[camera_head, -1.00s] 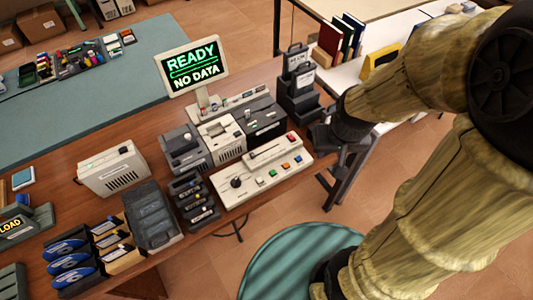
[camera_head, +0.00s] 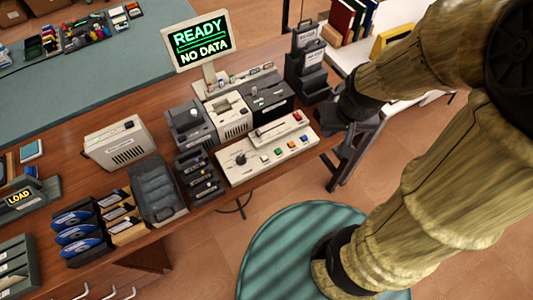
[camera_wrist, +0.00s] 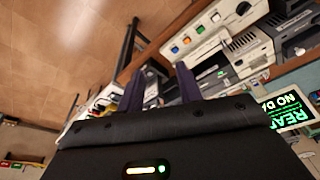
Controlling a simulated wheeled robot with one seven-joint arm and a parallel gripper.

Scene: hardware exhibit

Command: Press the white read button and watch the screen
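The screen (camera_head: 201,42) stands at the back of the wooden desk and reads "READY" and "NO DATA"; part of it shows in the wrist view (camera_wrist: 290,108). The pale control panel (camera_head: 231,173) lies at the desk's front edge, with a black knob, a slider and a row of small coloured buttons. A pale button (camera_head: 265,158) sits at the knob end of that row; its label is too small to read. In the wrist view the panel (camera_wrist: 205,47) is beyond my fingers. My gripper (camera_wrist: 160,82) is open and empty, right of the panel in the head view and apart from it.
Grey and white machines (camera_head: 230,114) stand behind the panel. A black holder (camera_head: 307,82) is to their right. A rack of dark cartridges (camera_head: 199,177) is left of the panel. A white table (camera_head: 408,92) is at the right.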

